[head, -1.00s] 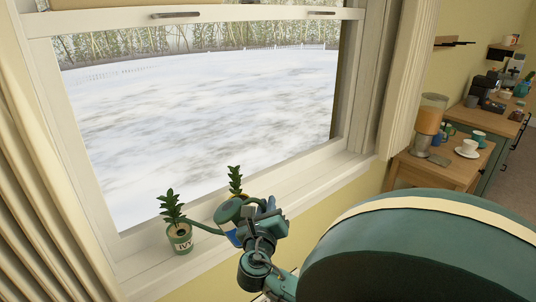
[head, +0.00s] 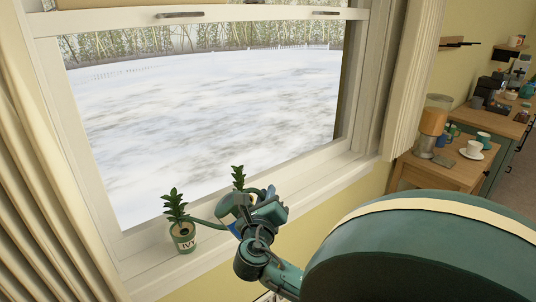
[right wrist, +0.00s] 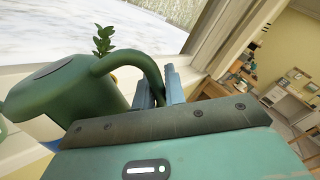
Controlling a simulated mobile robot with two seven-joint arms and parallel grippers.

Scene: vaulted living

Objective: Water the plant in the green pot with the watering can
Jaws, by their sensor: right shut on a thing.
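The green pot (head: 184,239) with a white "IVY" label stands upright on the window sill at lower left in the head view. Its leafy plant (head: 175,206) rises from it. The green watering can (head: 230,210) is just right of it, and its thin spout points left, with the tip beside the plant's base. Whether water flows cannot be seen. My right gripper (head: 268,211) is shut on the can's handle. In the right wrist view, the fingers (right wrist: 160,88) close around the curved handle (right wrist: 140,62), and the can's body fills the left. My left gripper is not in view.
A second plant (head: 238,177) stands on the sill behind the can, its pot mostly hidden. The window sill (head: 325,178) is clear to the right. A curtain (head: 40,190) hangs at left. A wooden side table (head: 440,171) with a cup and an orange-topped jar is at right.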

